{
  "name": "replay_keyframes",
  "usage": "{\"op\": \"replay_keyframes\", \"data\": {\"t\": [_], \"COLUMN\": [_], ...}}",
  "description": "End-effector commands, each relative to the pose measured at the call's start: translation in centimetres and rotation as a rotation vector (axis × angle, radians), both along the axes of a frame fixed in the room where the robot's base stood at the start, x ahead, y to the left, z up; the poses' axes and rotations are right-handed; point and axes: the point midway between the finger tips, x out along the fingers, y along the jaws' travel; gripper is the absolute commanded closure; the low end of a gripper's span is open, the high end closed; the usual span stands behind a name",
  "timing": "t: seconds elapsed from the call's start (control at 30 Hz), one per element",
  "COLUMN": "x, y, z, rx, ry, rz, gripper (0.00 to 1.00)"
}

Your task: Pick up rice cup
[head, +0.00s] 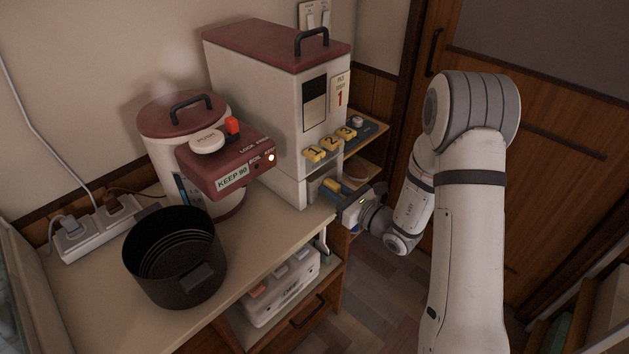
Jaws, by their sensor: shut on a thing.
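My gripper (338,196) reaches in from the right, low at the front right corner of the white rice dispenser (252,110). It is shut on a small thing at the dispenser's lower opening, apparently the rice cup. The cup is mostly hidden by the gripper and the dispenser's base, so its shape and tilt cannot be told. Some yellow and blue-grey shows around the fingers.
A black pot (172,262) stands on the counter (262,232) at the front left. A power strip (98,232) lies at the left. A wooden door (545,125) is behind my arm.

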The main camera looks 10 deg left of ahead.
Motion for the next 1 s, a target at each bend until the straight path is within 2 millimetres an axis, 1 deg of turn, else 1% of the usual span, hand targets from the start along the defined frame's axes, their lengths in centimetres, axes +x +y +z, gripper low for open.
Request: {"op": "replay_keyframes", "data": {"t": [0.03, 0.13, 0.17, 0.57, 0.77, 1.0], "x": [0.0, 0.0, 0.0, 0.0, 0.1, -2.7], "y": [0.0, 0.0, 0.0, -0.1, -0.1, -3.8], "z": [0.0, 0.0, 0.0, 0.3, 1.7, 1.5], "rx": [0.0, 0.0, 0.0, 0.001, 0.001, 0.001], "ry": [0.0, 0.0, 0.0, -0.002, -0.005, 0.0], "rz": [0.0, -0.001, -0.001, -0.001, -0.001, -0.008], "gripper": [0.91, 1.0, 1.0, 1.0, 1.0, 1.0]}}
